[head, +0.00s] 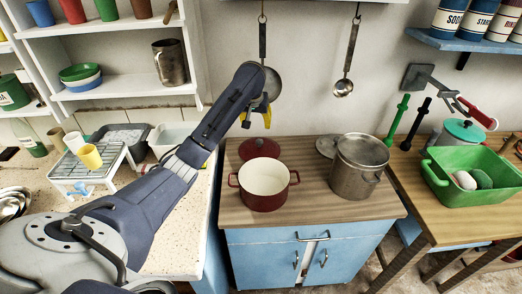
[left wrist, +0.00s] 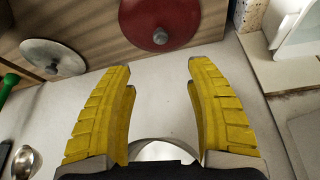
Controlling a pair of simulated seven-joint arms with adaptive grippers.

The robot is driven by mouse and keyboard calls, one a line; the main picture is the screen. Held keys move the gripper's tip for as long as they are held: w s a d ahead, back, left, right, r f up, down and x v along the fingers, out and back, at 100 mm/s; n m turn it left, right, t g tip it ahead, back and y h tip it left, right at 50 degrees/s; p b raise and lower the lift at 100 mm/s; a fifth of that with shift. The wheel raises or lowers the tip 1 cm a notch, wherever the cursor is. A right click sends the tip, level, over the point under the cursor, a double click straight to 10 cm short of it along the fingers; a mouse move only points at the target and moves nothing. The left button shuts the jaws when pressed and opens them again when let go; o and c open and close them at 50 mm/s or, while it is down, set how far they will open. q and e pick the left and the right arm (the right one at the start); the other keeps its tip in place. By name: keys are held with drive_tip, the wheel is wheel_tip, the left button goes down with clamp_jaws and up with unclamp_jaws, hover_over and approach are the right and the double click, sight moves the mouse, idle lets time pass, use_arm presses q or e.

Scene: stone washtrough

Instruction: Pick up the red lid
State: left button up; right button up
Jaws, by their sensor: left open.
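The red lid (head: 259,148) lies on the wooden top of the blue cabinet, behind a red pot with a cream inside (head: 265,180). In the left wrist view the red lid (left wrist: 160,22) is at the top middle, with its dark knob towards the camera and its far edge cut off. My left gripper (head: 257,120) has yellow fingers and is open and empty. It is behind the lid, close to the wall, and apart from it. In the left wrist view its fingertips (left wrist: 160,72) point towards the lid with a gap between. My right gripper is not seen.
A steel pot (head: 358,168) stands right of the red pot, with a grey lid (head: 327,146) behind it. A ladle (head: 344,85) hangs on the wall. A green basin (head: 475,180) is at the right. A white rack with cups (head: 75,170) is at the left.

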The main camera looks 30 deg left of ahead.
sight(259, 141)
use_arm(q)
drive_tip(key=x, duration=1.7)
drive_tip(key=shift+a, duration=0.1)
drive_tip(key=shift+c, duration=0.3)
clamp_jaws()
